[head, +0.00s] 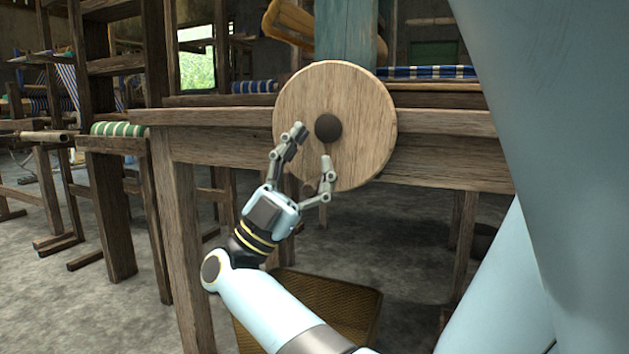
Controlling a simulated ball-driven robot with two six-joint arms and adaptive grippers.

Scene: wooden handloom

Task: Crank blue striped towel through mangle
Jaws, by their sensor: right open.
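A round wooden wheel (360,100) with a dark knob (328,127) stands upright at the front edge of the wooden table. My right gripper (312,148) is open and empty just below the knob, with its fingers spread in front of the wheel. I cannot tell whether a finger touches the wheel. Blue striped cloth (430,72) lies on the table right of the wheel, and more striped cloth (255,87) shows to its left. The wheel and a blue-green post (346,35) hide the part between. My left gripper is not in view.
The table's front rail (450,123) runs behind the wheel. A brown woven basket (320,295) stands on the floor below my right arm. A green striped cloth (118,129) lies on a bench at left, among wooden loom frames. Grey floor at lower left is open.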

